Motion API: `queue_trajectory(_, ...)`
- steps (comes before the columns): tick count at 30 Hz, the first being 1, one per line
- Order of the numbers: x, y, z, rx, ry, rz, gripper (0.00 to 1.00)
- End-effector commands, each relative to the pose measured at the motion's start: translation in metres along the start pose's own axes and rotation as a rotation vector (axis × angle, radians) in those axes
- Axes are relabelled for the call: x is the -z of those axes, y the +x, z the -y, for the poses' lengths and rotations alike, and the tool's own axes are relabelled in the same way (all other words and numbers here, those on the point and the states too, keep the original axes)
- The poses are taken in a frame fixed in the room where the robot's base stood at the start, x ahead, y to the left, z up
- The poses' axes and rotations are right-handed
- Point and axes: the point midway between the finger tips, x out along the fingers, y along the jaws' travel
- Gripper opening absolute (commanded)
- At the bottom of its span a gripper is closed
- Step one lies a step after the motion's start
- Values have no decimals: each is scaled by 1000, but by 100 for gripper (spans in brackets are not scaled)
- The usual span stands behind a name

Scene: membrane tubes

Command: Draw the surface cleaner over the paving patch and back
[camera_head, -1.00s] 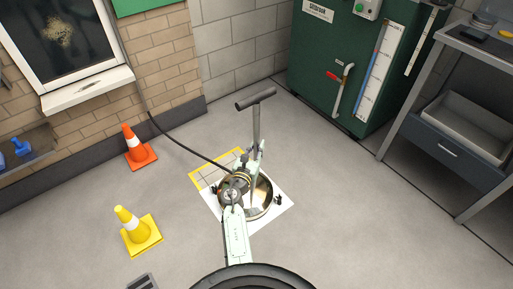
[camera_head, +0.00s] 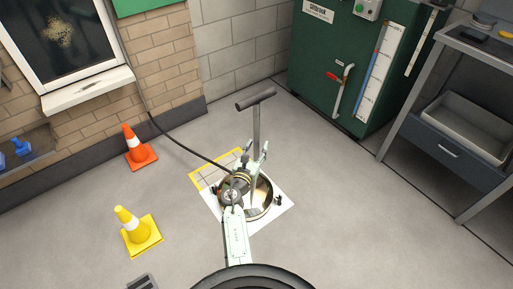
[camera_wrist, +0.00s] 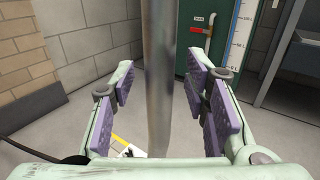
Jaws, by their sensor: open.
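The surface cleaner (camera_head: 265,190) is a round, brassy disc with an upright grey pole and a dark T-handle (camera_head: 256,99). It stands on the paving patch (camera_head: 282,207), a pale sheet with a yellow strip along its far left edge. My gripper (camera_head: 256,152) is at the lower part of the pole, with its fingers spread on either side. In the wrist view the pole (camera_wrist: 158,70) passes between the open purple-padded fingers, with visible gaps on both sides. My arm hides part of the disc.
A dark hose (camera_head: 185,146) runs from the wall to the cleaner. An orange cone (camera_head: 138,148) and a yellow cone (camera_head: 139,233) stand at left. A green cabinet (camera_head: 345,70) and a bench (camera_head: 450,130) stand at right. Floor right of the patch is clear.

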Motion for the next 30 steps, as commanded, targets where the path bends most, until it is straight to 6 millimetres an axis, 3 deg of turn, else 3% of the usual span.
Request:
queue_trajectory(5, 1, -15, -1, -2, -1, -1, 42)
queue_trajectory(18, 1, -102, 0, -2, -1, -1, 42)
queue_trajectory(24, 0, -119, 0, -1, 0, -1, 42)
queue_trajectory(30, 0, -120, 0, 0, 0, 0, 42)
